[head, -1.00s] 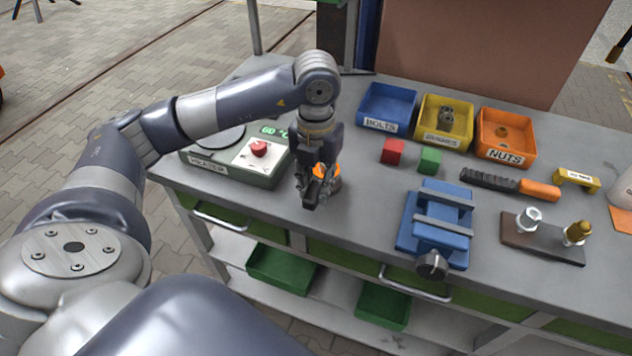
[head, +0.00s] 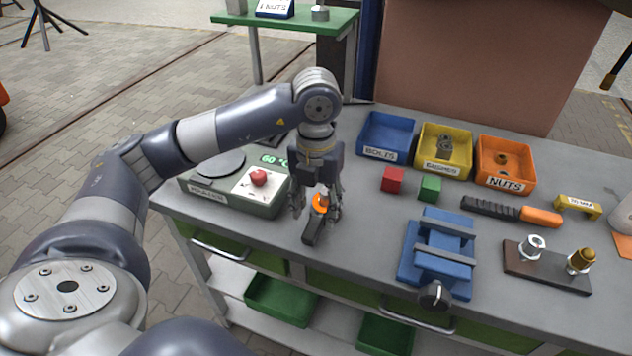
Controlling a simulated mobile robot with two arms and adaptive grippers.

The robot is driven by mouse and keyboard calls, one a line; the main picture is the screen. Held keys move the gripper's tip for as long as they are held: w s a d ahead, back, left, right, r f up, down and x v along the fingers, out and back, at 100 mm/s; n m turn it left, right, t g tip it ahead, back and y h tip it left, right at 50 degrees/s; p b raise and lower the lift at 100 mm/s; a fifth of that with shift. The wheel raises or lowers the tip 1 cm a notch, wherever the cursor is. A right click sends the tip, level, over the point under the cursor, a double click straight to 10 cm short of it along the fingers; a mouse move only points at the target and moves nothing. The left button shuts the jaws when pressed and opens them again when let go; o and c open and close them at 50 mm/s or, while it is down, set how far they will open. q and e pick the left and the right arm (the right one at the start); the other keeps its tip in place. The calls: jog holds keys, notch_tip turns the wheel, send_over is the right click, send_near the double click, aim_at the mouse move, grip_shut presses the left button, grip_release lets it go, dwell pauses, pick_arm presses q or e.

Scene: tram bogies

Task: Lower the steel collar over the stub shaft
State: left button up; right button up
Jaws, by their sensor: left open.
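On a dark brown plate (head: 556,268) at the right of the bench stand two short upright fittings. The left one is a silver fitting (head: 533,246). The right one is a brass-coloured stud (head: 580,260) with a silver ring around its foot. I cannot tell for sure which part is the steel collar or the stub shaft. My left gripper (head: 316,212) points down at the bench's left half, far from that plate. Its fingers are apart, on either side of an orange and black object (head: 313,231); whether they touch it is unclear. My right gripper is out of view.
A blue vise (head: 437,250) stands between my left gripper and the plate. Behind are blue (head: 387,137), yellow (head: 443,150) and orange (head: 505,163) bins, and red (head: 393,180) and green (head: 430,188) blocks. A heater (head: 232,185) sits left. A black-and-orange handled tool (head: 510,210) lies behind the plate.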

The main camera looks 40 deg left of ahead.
aim_at(316, 221)
pick_arm(q)
notch_tip(316, 221, up, 9)
dwell(0.3)
dwell(0.6)
